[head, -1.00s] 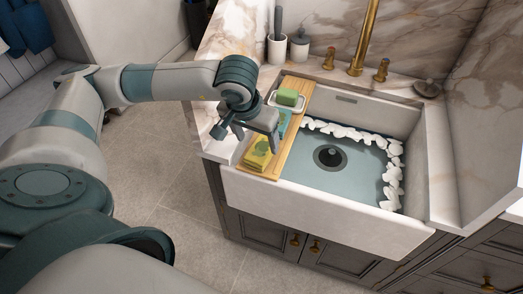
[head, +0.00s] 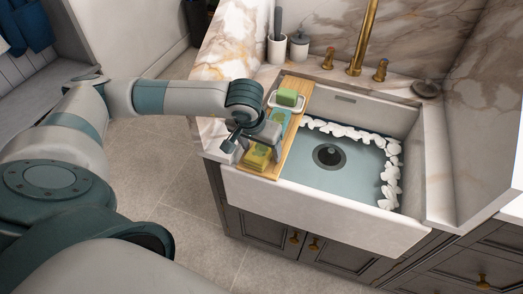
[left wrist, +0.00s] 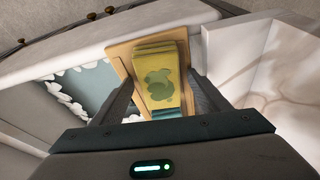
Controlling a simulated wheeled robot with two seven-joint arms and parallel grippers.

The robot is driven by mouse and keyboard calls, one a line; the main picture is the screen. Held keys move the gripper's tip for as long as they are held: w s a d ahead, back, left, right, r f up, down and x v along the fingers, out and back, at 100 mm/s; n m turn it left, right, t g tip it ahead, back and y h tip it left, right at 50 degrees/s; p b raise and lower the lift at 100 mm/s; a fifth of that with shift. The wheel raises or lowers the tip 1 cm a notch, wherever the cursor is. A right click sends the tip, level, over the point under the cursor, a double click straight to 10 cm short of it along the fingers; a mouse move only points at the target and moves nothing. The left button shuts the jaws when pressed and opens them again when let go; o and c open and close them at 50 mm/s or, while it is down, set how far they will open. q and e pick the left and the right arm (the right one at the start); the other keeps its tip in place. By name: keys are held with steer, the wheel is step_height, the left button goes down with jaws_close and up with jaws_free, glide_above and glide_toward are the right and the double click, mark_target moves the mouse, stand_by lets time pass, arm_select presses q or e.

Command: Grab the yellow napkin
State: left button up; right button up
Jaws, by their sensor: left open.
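The yellow napkin (head: 257,160) has a green pattern and lies at the near end of a wooden board (head: 291,146) across the left side of the sink. In the left wrist view the napkin (left wrist: 160,65) looks like a folded stack, between my gripper's two fingers. My left gripper (head: 250,144) is open, just over the napkin, with a finger on each side. It also shows in the left wrist view (left wrist: 162,80). I cannot tell whether the fingers touch the napkin. My right gripper is not in view.
A teal item (head: 281,117) and a green block in a white dish (head: 287,98) lie farther back on the board. The white sink (head: 315,217) is to the right, with white scalloped shapes along its basin. A brass faucet (head: 364,38) stands behind.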

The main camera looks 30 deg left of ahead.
mark_target(261, 150)
arm_select(q)
steer(key=c, duration=1.1)
